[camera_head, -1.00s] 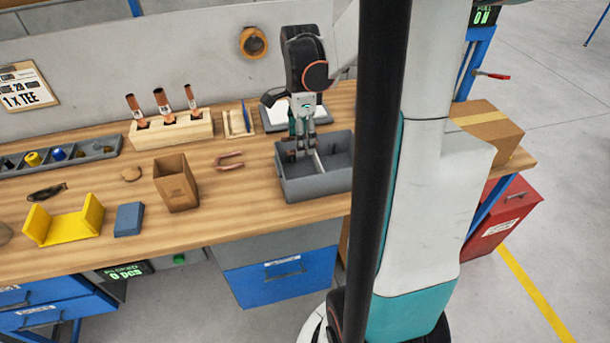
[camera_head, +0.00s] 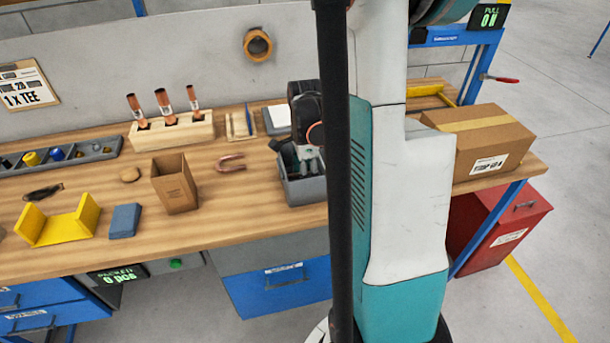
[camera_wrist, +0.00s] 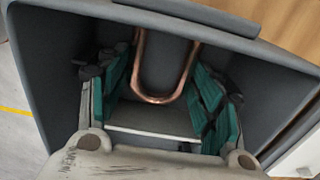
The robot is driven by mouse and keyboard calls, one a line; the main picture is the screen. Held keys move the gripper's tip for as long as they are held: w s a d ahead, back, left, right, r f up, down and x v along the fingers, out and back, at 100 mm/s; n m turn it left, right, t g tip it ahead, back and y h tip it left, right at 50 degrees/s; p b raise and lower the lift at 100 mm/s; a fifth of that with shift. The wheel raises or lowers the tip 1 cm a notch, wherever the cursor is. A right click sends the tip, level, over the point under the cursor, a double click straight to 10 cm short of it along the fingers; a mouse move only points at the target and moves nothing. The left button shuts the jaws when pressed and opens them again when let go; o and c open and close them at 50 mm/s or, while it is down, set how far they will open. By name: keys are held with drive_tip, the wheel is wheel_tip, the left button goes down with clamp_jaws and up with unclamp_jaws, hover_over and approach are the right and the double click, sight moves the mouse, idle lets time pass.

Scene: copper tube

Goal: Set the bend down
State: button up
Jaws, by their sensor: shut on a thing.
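A U-shaped copper bend (camera_wrist: 158,98) shows in the wrist view between the green pads of my gripper (camera_wrist: 160,75). My gripper is shut on it, with the fingers down inside the grey divided box (camera_wrist: 190,22). I cannot tell if the bend touches the box floor. In the head view my gripper (camera_head: 309,152) is over the grey box (camera_head: 304,190), partly behind my dark column, which also hides the box's right part. Another copper bend (camera_head: 231,163) lies on the wooden bench left of the box.
A brown open carton (camera_head: 175,185) stands left of the loose bend. A wooden block with copper-topped tools (camera_head: 172,132) is behind it. A yellow bracket (camera_head: 60,225) and blue block (camera_head: 125,220) are at left. A cardboard box (camera_head: 482,145) sits at right.

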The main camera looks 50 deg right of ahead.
drive_tip(key=shift+f, duration=0.15)
drive_tip(key=o, duration=0.8)
wheel_tip(320, 180, up, 12)
drive_tip(key=p, duration=0.4)
drive_tip(key=shift+r, duration=0.25)
